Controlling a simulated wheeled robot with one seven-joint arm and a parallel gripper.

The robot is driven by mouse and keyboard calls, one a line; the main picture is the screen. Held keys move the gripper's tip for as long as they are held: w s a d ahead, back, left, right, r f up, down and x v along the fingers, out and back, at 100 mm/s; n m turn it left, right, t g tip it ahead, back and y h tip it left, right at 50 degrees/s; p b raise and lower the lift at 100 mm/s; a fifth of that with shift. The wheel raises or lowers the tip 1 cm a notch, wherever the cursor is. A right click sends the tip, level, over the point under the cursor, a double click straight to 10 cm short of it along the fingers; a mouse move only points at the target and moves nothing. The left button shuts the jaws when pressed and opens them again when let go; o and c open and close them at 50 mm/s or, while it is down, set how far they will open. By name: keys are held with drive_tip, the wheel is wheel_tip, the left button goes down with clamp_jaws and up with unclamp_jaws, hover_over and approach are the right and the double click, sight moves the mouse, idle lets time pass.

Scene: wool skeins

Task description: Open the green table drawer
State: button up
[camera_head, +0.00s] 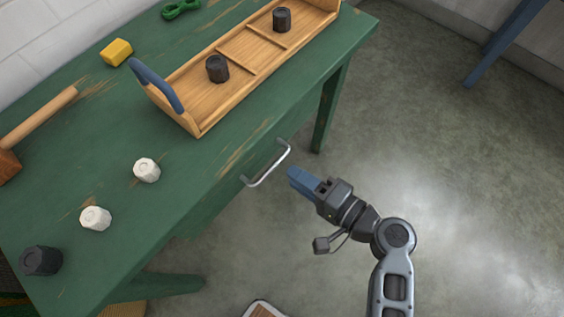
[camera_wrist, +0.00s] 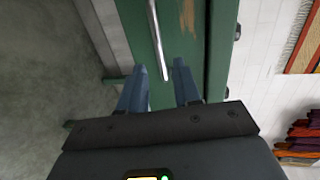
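The green table (camera_head: 110,165) has a metal bar handle (camera_head: 268,167) sticking out from its front side. In the wrist view the handle (camera_wrist: 157,38) runs down in front of a green face, its lower end just beyond and between my fingertips. The drawer front itself is mostly hidden under the tabletop edge in the head view, and it shows no clear gap. My gripper (camera_head: 292,176) is just right of the handle, apart from it. In the wrist view my gripper (camera_wrist: 160,76) has its two blue fingers spread, with nothing between them.
On the tabletop are a wooden tray (camera_head: 188,114) with dark cylinders, a yellow block (camera_head: 116,52), a mallet (camera_head: 40,121), white pieces (camera_head: 146,170) and a black piece (camera_head: 41,260). A table leg (camera_head: 328,110) stands beyond the handle.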

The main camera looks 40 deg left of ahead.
sight(275, 164)
drive_tip(key=shift+b+x, duration=0.3)
drive_tip(key=shift+x, duration=3.3)
drive_tip(key=shift+c, duration=0.4)
clamp_jaws()
